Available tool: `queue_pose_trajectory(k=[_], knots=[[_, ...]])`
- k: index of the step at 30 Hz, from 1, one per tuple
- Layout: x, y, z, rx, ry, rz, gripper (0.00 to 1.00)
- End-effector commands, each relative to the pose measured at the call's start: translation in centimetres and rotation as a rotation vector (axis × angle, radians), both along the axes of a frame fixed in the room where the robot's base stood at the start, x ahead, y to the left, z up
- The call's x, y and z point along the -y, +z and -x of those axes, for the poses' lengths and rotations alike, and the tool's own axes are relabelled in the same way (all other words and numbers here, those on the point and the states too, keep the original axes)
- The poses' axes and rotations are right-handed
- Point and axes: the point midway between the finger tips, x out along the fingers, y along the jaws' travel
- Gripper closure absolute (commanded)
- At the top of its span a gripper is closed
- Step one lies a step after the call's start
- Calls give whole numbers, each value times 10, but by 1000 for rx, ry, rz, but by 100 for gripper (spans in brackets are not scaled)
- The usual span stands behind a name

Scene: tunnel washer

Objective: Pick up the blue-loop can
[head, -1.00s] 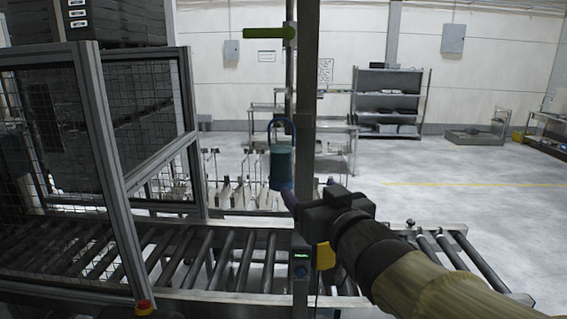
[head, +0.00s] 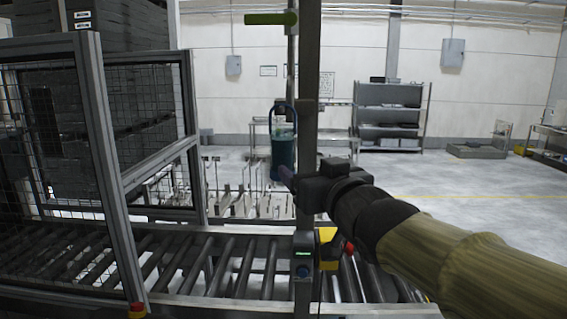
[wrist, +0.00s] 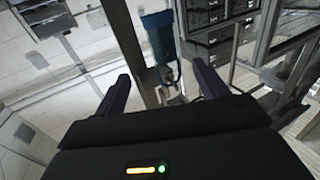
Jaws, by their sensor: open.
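The blue-loop can (head: 283,153) is a dark teal cylinder with a blue loop at its top. In the head view it hangs upright beside the left side of a vertical grey post, above the roller conveyor. In the wrist view the can (wrist: 159,38) shows beyond the fingers, roughly between them. My gripper (head: 284,178) is open and empty, close to the can's lower right side in the head view. Its two purple-grey fingers (wrist: 161,86) are spread wide in the wrist view. Whether a finger touches the can cannot be told.
The grey post (head: 308,110) stands right beside the can, with a control box (head: 303,257) low on it. A mesh guard fence (head: 60,150) is at left. The roller conveyor (head: 225,262) runs below. A green bar (head: 268,18) sits above. Open floor lies at right.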

Motion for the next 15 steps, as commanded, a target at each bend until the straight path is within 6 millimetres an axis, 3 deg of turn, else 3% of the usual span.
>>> queue_pose_trajectory(k=[2, 15], knots=[[-2, -4, -1, -1, 4, -1, 27], [-24, 1, -60, -4, 2, 0, 27]])
